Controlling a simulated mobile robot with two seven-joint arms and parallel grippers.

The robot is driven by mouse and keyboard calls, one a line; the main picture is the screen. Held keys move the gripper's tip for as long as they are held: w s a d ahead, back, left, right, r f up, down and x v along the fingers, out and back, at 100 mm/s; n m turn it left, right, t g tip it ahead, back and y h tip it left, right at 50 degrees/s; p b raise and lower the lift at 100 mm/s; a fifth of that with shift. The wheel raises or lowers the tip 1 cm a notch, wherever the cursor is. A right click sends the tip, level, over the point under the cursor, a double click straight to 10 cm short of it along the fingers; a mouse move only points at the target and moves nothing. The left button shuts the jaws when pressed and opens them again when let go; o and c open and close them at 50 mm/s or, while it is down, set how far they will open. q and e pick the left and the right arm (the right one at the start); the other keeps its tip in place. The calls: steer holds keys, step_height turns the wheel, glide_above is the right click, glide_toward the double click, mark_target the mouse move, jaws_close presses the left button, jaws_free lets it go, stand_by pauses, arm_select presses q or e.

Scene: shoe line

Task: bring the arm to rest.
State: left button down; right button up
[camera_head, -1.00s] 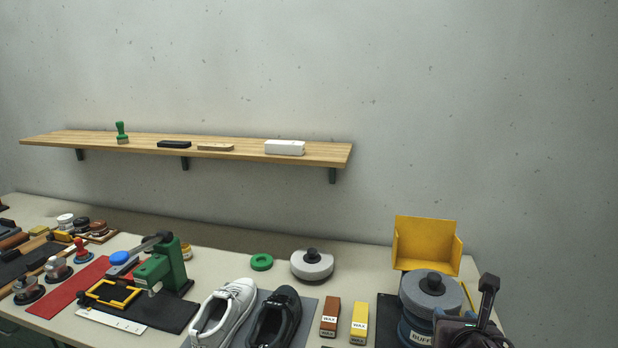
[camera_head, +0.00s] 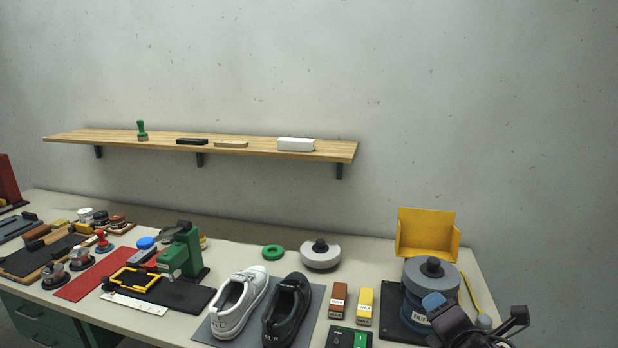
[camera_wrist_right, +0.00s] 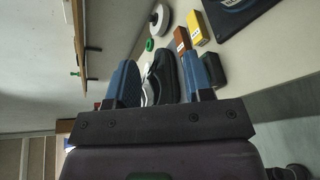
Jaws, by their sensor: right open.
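My right gripper (camera_head: 458,310) is at the lower right of the head view, in front of the buffing machine. Its two blue fingers stand apart with nothing between them. They also show spread in the right wrist view (camera_wrist_right: 160,80), with the shoes beyond them. My left gripper is not in view. A white shoe (camera_head: 232,310) and a black shoe (camera_head: 290,308) stand side by side on a grey mat (camera_head: 207,331) at the bench front.
The buffing machine (camera_head: 417,307) stands close behind my right gripper, with a yellow guard (camera_head: 425,244) behind it. Brown (camera_head: 338,298) and yellow wax blocks (camera_head: 365,303) lie left of it. A green press (camera_head: 181,250) is further left. A wooden shelf (camera_head: 220,147) hangs on the wall.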

steer(key=s+f+m+y+b, duration=0.1)
steer(key=s+f+m, duration=0.2)
steer(key=f+m, duration=0.5)
steer(key=s+f+m+y+b, duration=0.1)
steer(key=s+f+m, duration=0.2)
steer(key=f+m, duration=0.55)
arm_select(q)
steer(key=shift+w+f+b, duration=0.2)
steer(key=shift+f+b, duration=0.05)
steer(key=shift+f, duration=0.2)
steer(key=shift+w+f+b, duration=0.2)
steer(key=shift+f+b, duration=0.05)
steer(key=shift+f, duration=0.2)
arm_select(e)
steer(key=s+d+f+m+g+h, duration=0.2)
steer(key=s+f+m, duration=0.5)
steer(key=s+f, duration=0.5)
steer(key=s+d+g, duration=0.1)
steer(key=s, duration=0.2)
steer(key=shift+s+d+f, duration=0.2)
steer(key=shift+d+f, duration=0.2)
steer(key=shift+c, duration=0.4)
